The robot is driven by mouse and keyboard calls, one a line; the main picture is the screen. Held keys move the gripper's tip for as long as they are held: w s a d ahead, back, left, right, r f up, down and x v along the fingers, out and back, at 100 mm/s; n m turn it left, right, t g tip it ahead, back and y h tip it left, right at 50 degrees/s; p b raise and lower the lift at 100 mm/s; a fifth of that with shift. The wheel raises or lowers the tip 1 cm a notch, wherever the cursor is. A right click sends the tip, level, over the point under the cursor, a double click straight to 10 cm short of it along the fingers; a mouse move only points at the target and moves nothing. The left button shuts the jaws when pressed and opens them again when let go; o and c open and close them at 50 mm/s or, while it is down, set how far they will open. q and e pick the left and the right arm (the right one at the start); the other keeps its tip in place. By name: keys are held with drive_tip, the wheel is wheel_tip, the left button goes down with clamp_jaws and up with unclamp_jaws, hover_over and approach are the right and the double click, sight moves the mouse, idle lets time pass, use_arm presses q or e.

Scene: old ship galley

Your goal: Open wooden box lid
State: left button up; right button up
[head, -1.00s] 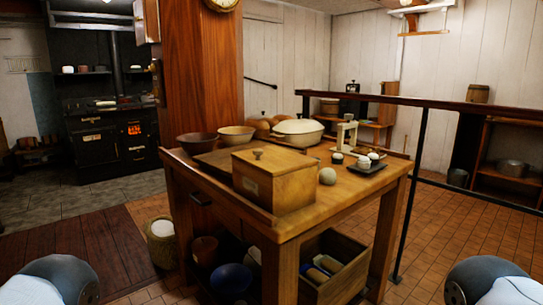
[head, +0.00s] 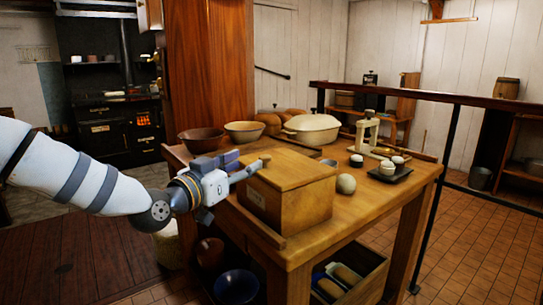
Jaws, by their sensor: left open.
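The wooden box (head: 290,207) stands on the near left part of the wooden table, with its flat lid (head: 292,169) down on it. My left gripper (head: 250,166) is open at the left side of the box, close to the lid's left edge. The fingers point right, toward the lid; whether they touch it I cannot tell. The lid's small knob, near its back left, is mostly hidden by or blends with the fingertips. My right gripper is not in view.
A brown bowl (head: 201,140), a tan bowl (head: 244,132) and a white lidded pot (head: 312,130) stand behind the box. A pale round ball (head: 346,184) lies just right of the box. A dark tray (head: 388,171) with white cups lies further right. A black railing runs behind the table.

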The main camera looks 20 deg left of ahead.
sight(263, 158)
use_arm(q)
drive_tip(key=x, duration=0.2)
drive_tip(key=f+b+x, duration=0.1)
drive_tip(key=x, duration=0.5)
drive_tip(key=shift+f, duration=0.35)
drive_tip(key=shift+w+d+r, duration=0.2)
drive_tip(key=shift+w+r, duration=0.15)
drive_tip(key=shift+w, duration=0.25)
clamp_jaws()
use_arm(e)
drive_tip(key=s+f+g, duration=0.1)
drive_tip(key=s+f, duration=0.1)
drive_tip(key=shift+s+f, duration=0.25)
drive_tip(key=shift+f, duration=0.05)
